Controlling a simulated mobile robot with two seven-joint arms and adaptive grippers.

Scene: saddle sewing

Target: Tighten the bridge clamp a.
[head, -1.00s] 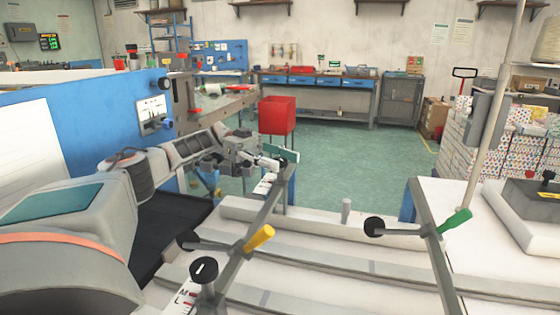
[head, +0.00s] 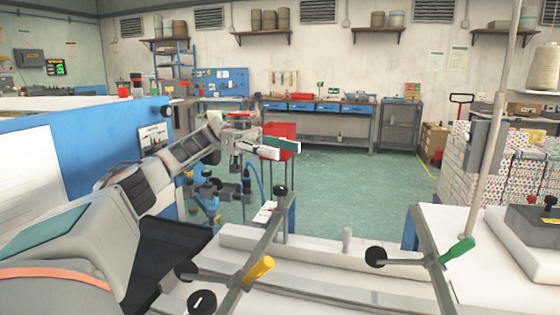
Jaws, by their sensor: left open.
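Two grey clamp bars lie across the pale work bed. One clamp bar (head: 266,238) carries a yellow lever (head: 258,270) and black knobs, one of them at its far end (head: 280,190). The other clamp bar (head: 425,236) carries a green lever (head: 458,250) and a black knob (head: 376,257). I cannot tell which is bridge clamp a. My left gripper (head: 278,149) is open, with nothing seen between its fingers. It is raised above and beyond the far end of the yellow-lever bar, apart from it. My right gripper is out of view.
A blue panel (head: 80,140) is at the left. The green floor (head: 350,185) beyond the bed is clear.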

